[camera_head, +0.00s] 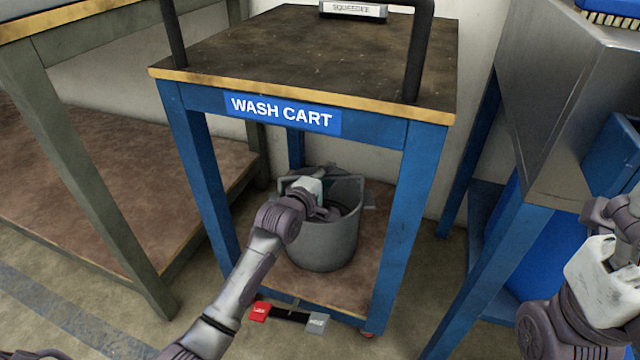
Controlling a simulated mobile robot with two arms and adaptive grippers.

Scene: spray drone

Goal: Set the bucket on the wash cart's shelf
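The grey bucket (325,245) is upright inside the frame of the blue wash cart (190,150), over its brown lower shelf (345,290). Its base looks to be at shelf level, but I cannot tell for sure whether it rests there. My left gripper (325,210) reaches in through the cart's front and is at the bucket's upper opening. Its fingers are small and dark against the bucket, so their grip is unclear. My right gripper (615,220) is at the right edge, partly cut off, away from the bucket.
The cart's worn top (300,60) carries a squeegee box (352,10) and a black handle (420,50). Red and grey pedals (288,315) sit low at its front. A grey-green bench (60,150) stands left, and a metal sink unit (545,110) stands right.

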